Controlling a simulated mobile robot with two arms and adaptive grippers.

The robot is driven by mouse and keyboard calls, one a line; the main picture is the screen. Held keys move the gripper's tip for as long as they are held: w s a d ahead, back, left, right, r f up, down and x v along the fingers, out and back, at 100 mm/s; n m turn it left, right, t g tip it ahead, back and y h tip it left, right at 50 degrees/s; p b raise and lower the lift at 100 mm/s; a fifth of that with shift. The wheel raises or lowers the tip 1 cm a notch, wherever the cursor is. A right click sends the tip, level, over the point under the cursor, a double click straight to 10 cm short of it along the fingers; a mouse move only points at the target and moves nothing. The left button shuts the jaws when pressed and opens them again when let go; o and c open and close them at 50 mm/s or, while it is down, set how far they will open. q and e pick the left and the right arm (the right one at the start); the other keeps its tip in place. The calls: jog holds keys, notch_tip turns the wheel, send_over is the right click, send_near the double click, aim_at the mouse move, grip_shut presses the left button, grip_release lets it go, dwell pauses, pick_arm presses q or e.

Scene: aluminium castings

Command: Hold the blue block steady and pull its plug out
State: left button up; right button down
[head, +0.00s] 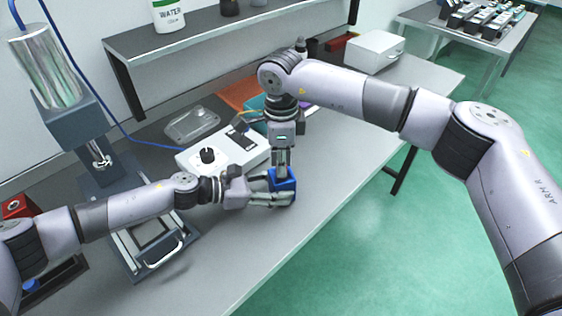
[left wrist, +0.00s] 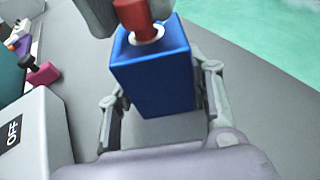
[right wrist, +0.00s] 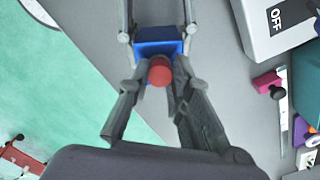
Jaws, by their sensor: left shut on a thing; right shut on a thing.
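The blue block (head: 285,184) stands upright on or just above the grey bench; it also shows in the left wrist view (left wrist: 153,78) and the right wrist view (right wrist: 157,48). My left gripper (head: 278,197) is shut on the block from the left, one finger on each side. The red plug (left wrist: 134,14) stands at the white-ringed hole in the block's top; how deep it sits I cannot tell. It also shows in the right wrist view (right wrist: 160,72). My right gripper (head: 281,168) points down from above, shut on the plug, which its fingers hide in the head view.
A white box with a black knob (head: 207,157) stands left of the block. Behind it lie a clear tray (head: 192,124) and coloured bins (head: 240,94). A press-like machine (head: 87,135) stands at left. The bench front right is clear.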

pick_arm(q)
jog(key=shift+f, duration=0.1)
pick_arm(e)
jog(key=shift+r, duration=1.05)
dwell(0.8)
jog(key=shift+r, duration=2.35)
pick_arm(q)
jog(key=o, duration=1.3)
jog(key=shift+a, duration=0.1)
